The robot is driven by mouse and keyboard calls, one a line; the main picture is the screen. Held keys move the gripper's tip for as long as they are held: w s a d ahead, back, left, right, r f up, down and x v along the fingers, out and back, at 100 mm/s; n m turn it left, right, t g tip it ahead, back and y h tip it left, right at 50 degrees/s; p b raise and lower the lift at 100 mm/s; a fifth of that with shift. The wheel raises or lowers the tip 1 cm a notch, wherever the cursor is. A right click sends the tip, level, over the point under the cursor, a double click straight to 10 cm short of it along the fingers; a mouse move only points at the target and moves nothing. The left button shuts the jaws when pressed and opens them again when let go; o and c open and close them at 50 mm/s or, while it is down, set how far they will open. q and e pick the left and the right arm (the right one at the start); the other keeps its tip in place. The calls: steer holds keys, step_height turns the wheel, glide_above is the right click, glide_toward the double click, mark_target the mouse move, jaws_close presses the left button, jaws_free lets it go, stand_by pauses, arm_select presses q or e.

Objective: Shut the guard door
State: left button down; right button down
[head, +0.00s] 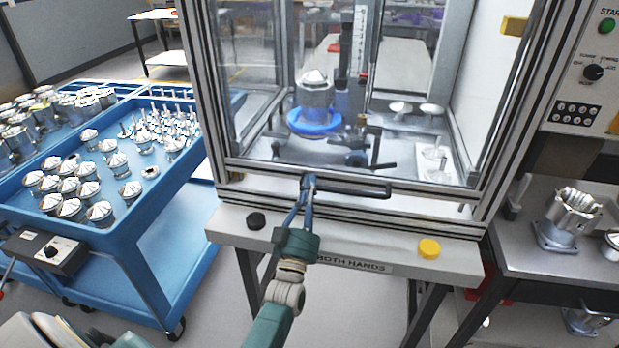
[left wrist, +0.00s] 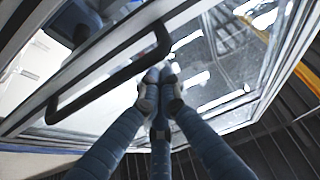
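The guard door (head: 350,176) is a clear pane in a metal frame on the front of the machine enclosure. Its lower rail lies close above the sill; I cannot tell whether a gap is left. A dark bar handle (head: 352,189) runs along the rail, and it also shows in the left wrist view (left wrist: 110,79). My left gripper (head: 308,181) is at the handle's left end. In the left wrist view its fingertips (left wrist: 160,77) are together beside the bent end of the handle, with no bar visible between them. My right gripper is out of view.
The enclosure holds a housing on a blue round fixture (head: 315,121). The sill carries a black button (head: 256,221) and a yellow button (head: 429,249). A blue cart (head: 120,225) with metal parts stands left; a bench (head: 550,262) with housings stands right.

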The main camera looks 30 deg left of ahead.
arm_select(q)
steer(key=shift+f, duration=0.2)
step_height(320, 180, down, 6)
steer(key=b, duration=0.5)
steer(key=shift+s, duration=0.15)
steer(key=shift+d, duration=0.1)
